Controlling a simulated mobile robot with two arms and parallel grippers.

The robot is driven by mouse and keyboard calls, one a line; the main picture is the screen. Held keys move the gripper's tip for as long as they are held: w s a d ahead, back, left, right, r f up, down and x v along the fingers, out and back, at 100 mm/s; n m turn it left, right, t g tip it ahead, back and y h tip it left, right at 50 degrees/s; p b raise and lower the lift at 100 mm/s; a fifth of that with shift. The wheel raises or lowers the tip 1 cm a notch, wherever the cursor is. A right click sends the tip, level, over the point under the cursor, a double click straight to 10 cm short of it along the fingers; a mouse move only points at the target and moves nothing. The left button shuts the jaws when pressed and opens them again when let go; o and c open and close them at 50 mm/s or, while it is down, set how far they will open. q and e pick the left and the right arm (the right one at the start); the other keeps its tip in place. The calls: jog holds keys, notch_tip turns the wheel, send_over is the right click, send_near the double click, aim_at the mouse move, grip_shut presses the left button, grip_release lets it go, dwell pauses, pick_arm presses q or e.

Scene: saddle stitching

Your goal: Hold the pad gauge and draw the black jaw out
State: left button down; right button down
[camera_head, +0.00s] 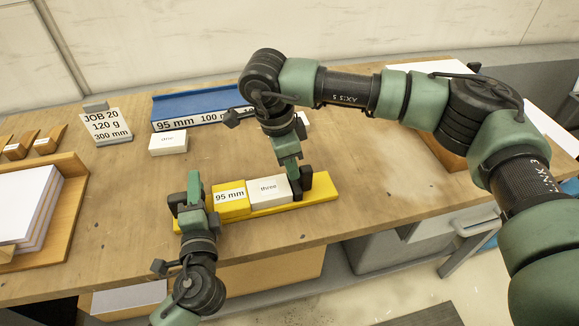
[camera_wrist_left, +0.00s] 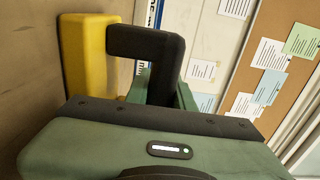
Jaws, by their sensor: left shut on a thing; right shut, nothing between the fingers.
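The pad gauge (camera_head: 323,187) is a long yellow bar on the bench with a raised yellow block labelled 95 mm (camera_head: 230,198). A white block labelled three (camera_head: 268,189) sits on it, right of the yellow block. The black jaw (camera_head: 305,181) stands at the right of the white block. My left gripper (camera_head: 190,198) is shut on the left end of the gauge; its grip is partly hidden. In the left wrist view the yellow gauge (camera_wrist_left: 88,60) is beside a black finger. My right gripper (camera_head: 290,180) is shut and empty, down beside the white block and jaw; whether it touches them is unclear.
A blue tray (camera_head: 195,103) with mm labels lies behind. A small white block (camera_head: 168,142) and the JOB 20 sign (camera_head: 106,127) stand back left. A paper stack (camera_head: 25,205) is in a wooden tray at left. The bench is clear right of the gauge.

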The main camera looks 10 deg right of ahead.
aim_at(310, 166)
pick_arm(q)
jog(key=shift+a+f, duration=0.1)
pick_arm(e)
jog(key=shift+w+d, duration=0.15)
jog(key=shift+d, duration=1)
jog(key=shift+w+d, duration=0.15)
jog(key=shift+d, duration=1)
pick_arm(q)
jog(key=shift+a, duration=0.2)
pick_arm(e)
jog(key=shift+d, duration=0.35)
pick_arm(q)
jog(key=shift+w+d, duration=0.1)
pick_arm(e)
jog(key=shift+a+r, duration=0.35)
jog(key=shift+a, duration=0.4)
pick_arm(q)
jog(key=shift+d, duration=0.15)
pick_arm(e)
jog(key=shift+s+a+r, duration=0.1)
jog(key=shift+a+r, duration=0.25)
jog(key=shift+a, duration=0.45)
jog(key=shift+s+a+r, duration=0.1)
jog(key=shift+a+r, duration=0.2)
jog(key=shift+a, duration=0.45)
pick_arm(q)
jog(key=c, duration=1.1)
grip_release()
